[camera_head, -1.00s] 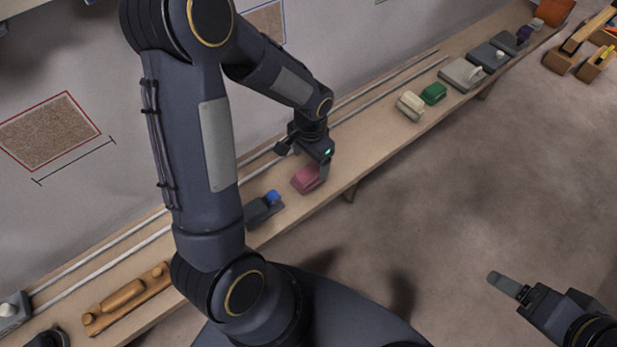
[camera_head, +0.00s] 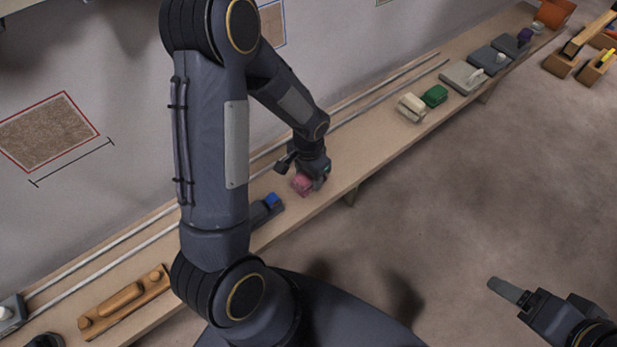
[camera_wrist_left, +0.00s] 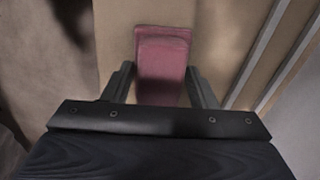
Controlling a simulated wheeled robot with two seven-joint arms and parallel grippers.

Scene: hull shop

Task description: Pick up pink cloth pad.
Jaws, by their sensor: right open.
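The pink cloth pad (camera_head: 301,184) lies on the long wooden bench, partly hidden by my left gripper in the head view. In the left wrist view the pad (camera_wrist_left: 162,62) is upright in the picture, with its lower part between the two fingers. My left gripper (camera_wrist_left: 162,85) is open around the pad, with a narrow gap visible at each side. In the head view my left gripper (camera_head: 312,187) is down over the pad. My right gripper (camera_head: 508,291) is open and empty over the floor at the lower right.
The wooden bench (camera_head: 370,160) runs along the wall with two pale rails. A blue-topped dark tool (camera_head: 266,207) sits left of the pad. A cream block (camera_head: 411,107) and a green block (camera_head: 434,95) stand further right. Bench between pad and cream block is clear.

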